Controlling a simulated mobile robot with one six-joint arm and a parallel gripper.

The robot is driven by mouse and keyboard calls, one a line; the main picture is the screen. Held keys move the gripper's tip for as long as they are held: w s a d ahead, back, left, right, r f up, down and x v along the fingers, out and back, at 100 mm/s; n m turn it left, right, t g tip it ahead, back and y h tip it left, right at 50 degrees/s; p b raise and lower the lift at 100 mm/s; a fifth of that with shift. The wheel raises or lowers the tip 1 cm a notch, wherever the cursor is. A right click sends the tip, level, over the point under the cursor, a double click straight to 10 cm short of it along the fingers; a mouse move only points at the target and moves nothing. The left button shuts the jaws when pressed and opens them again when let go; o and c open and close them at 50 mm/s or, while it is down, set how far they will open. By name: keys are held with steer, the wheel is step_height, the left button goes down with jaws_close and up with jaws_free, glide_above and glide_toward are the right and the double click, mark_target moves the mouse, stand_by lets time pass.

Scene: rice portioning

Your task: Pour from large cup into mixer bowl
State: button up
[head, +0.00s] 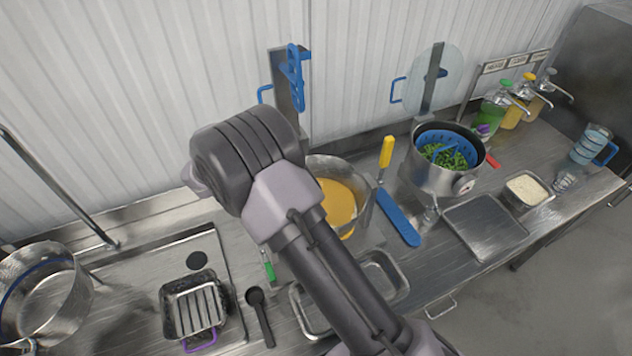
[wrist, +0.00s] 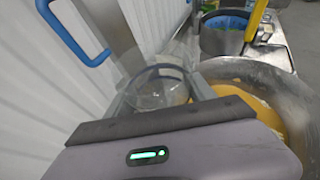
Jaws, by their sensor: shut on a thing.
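A clear see-through cup (wrist: 158,92) is between the fingers of my gripper (wrist: 162,96) in the wrist view. My gripper is shut on it. The cup looks tilted, and I cannot tell whether anything is in it. The metal mixer bowl (wrist: 272,76) holds a yellow-orange mass and lies just right of the gripper and cup. In the head view the mixer bowl (head: 325,168) stands near the back wall, partly hidden by my arm. My gripper and the held cup are hidden behind my arm there.
A pot (head: 434,178) with a blue strainer of greens stands further right. A metal tray (head: 390,275) lies in front. A bare tray (head: 484,226) is empty.

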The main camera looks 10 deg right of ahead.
steer(key=s+d+r+p, duration=0.1)
steer(key=s+r+p, duration=0.1)
steer(key=s, duration=1)
steer(key=shift+d+r, duration=0.35)
steer(key=shift+r, duration=0.2)
